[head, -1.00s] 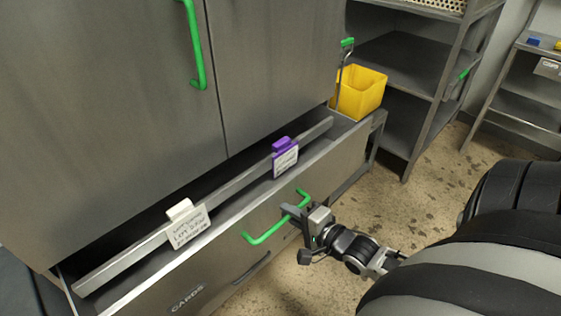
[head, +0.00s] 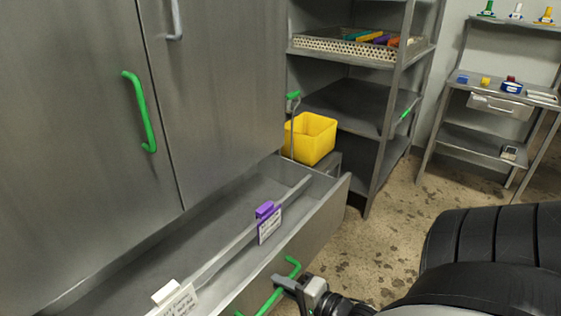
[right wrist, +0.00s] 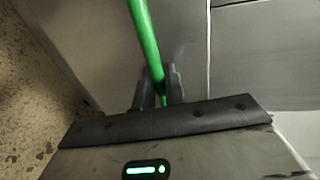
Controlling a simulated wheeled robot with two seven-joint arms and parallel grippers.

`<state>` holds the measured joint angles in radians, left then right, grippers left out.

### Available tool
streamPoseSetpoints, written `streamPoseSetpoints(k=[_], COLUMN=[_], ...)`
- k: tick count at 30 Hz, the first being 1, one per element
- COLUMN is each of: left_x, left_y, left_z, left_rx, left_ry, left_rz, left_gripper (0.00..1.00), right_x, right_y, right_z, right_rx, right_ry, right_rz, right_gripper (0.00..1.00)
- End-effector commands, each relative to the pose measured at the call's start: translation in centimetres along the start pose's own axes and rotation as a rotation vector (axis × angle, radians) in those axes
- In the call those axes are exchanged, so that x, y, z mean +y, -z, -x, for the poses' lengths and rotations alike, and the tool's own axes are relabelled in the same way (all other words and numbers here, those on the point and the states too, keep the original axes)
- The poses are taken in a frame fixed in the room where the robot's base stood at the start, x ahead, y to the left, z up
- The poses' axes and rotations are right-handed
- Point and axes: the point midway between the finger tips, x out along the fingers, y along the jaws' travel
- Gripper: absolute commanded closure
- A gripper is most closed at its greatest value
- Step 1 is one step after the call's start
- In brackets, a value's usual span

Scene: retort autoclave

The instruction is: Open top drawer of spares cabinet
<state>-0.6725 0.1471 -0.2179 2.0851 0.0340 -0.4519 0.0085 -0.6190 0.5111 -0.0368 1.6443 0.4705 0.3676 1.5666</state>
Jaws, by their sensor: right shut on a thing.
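The spares cabinet is grey metal, and its drawer (head: 318,222) stands pulled out below two upper doors. A rail inside the drawer carries a purple clip with a white tag (head: 268,224) and a white clip with a handwritten tag (head: 174,298). The drawer's green bar handle (head: 281,283) is on its front. My right gripper (head: 283,283) is shut on this handle. In the right wrist view the green handle (right wrist: 144,40) runs between the two dark fingers (right wrist: 160,88). My left gripper is not in view.
A yellow bin (head: 313,138) stands just beyond the drawer's far end. Grey shelving (head: 345,105) with a perforated tray (head: 340,46) stands behind it. A side table (head: 490,100) holds small items at the right. Speckled floor (head: 390,225) is free right of the drawer.

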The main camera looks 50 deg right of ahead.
Motion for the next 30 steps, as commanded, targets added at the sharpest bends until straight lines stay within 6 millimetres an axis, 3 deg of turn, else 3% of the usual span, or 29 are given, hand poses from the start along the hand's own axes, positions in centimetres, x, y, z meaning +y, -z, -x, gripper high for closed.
streamPoseSetpoints(k=[9,10,12,25,30], left_x=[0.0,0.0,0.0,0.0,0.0], left_y=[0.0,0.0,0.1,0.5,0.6], left_z=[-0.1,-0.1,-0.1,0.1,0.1], left_rx=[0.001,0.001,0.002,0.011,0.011], left_ry=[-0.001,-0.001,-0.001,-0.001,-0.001], left_rz=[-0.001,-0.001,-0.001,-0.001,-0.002], left_gripper=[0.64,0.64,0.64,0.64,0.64], right_x=[0.0,0.0,0.0,0.0,0.1], right_y=[0.1,0.1,0.1,0.0,0.0], right_z=[0.0,0.0,0.0,0.2,2.3], right_rx=[0.002,0.002,0.002,0.0,0.0], right_ry=[0.001,0.001,0.001,-0.001,-0.005], right_rz=[0.002,0.002,0.002,0.0,-0.001], right_gripper=[1.0,0.82,0.71,0.71,0.71])
